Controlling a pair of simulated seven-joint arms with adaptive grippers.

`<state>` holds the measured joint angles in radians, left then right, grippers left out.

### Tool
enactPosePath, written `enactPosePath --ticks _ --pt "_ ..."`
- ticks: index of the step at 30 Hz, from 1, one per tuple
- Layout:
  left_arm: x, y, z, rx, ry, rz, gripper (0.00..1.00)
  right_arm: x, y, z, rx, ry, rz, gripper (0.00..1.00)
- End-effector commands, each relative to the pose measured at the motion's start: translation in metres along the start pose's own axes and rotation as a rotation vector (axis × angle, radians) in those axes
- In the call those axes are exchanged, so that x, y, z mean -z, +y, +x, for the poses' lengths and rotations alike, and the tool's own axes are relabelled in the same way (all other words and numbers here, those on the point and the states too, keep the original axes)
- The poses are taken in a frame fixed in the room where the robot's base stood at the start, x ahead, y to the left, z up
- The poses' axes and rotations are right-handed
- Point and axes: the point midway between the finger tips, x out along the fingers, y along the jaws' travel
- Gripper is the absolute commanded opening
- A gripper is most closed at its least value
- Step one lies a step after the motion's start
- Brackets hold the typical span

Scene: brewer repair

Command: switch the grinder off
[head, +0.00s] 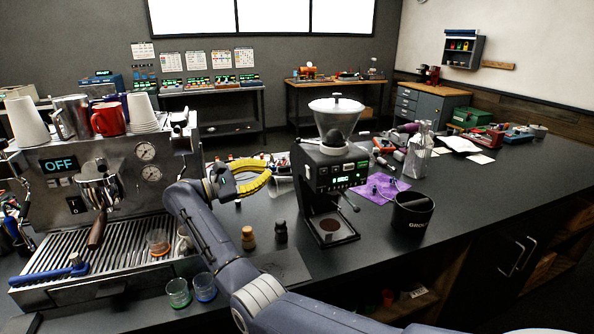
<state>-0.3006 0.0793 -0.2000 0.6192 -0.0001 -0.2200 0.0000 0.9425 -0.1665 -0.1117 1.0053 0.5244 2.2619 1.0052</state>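The grinder (334,164) stands upright on the dark counter, a little right of the middle in the head view. It has a clear hopper (334,121) with a white lid. Its front display (349,179) is lit green, and its text is too small to read surely. My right arm comes in from the lower right and bends up in front of the counter. My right gripper (224,183) is left of the grinder and apart from it, beside a yellow curved thing (254,182). Its fingers do not show clearly. My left gripper is not in view.
An espresso machine (120,170) with an OFF display fills the left. A black knock bin (411,213) and purple cloth (383,187) lie right of the grinder. Two small glasses (179,292) stand at the front.

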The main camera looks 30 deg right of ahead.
Motion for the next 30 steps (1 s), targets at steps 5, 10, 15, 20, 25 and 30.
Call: enactPosePath --ticks 5,10,15,20,25,30 --pt "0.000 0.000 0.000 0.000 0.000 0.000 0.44 0.011 -0.015 -0.017 0.064 0.006 0.268 0.00" --pt "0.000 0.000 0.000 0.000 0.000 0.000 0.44 0.010 -0.020 -0.028 0.079 -0.036 0.510 0.00" --pt "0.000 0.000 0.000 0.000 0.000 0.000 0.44 0.006 -0.021 -0.036 0.070 -0.075 0.696 0.00" --pt "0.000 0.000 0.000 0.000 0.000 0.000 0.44 0.003 -0.021 -0.041 0.056 -0.100 0.809 0.00" --pt "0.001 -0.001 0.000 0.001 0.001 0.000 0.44 0.002 -0.020 -0.043 0.047 -0.112 0.865 0.00" --pt "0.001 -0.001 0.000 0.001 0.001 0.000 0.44 0.001 -0.020 -0.043 0.045 -0.115 0.878 0.00"
